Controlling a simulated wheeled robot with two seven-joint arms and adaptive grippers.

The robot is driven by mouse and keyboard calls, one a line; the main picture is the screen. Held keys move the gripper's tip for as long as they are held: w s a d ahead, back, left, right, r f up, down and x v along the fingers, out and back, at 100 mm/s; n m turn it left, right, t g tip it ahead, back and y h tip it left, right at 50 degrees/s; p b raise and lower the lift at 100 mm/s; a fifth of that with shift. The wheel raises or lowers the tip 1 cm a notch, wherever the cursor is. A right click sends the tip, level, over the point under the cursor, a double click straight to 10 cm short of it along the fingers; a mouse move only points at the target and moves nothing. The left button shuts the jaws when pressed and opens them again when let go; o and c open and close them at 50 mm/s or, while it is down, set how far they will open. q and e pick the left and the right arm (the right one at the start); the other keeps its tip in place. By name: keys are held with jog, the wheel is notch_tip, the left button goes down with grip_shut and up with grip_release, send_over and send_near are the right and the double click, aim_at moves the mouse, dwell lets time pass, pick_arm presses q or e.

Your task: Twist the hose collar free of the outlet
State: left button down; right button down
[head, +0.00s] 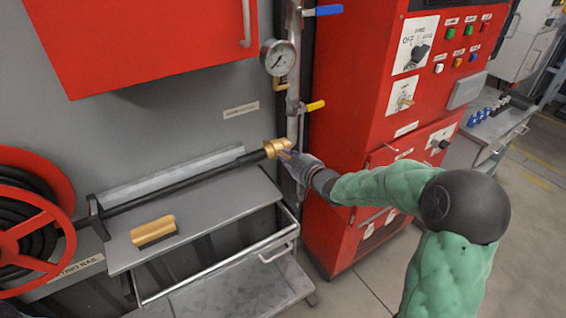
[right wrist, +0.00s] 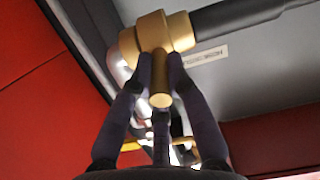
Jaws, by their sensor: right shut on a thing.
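The brass hose collar (head: 271,149) sits at the right end of the black hose (head: 190,177), against the grey outlet pipe (head: 293,105). The right wrist view shows the collar (right wrist: 178,31) close up, with a stubby brass lug (right wrist: 160,90) sticking out towards me. My right gripper (head: 288,157) is at the collar. Its dark fingers (right wrist: 160,66) are shut on the lug, one on each side. The collar meets the pipe with no clear gap that I can make out. My left gripper is not in view.
A brass block (head: 153,232) lies on the grey shelf (head: 215,215) below the hose. A red hose reel (head: 25,235) is at the left. A gauge (head: 278,57) and a yellow-handled valve (head: 315,106) are above the collar. A red control cabinet (head: 350,130) stands close on the right.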

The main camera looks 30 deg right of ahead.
jog(key=shift+f+b, duration=0.15)
jog(key=shift+b, duration=0.15)
jog(key=c, duration=1.2)
grip_release()
jog(key=shift+s, duration=0.1)
jog(key=v, duration=1.2)
jog(key=shift+f, duration=0.2)
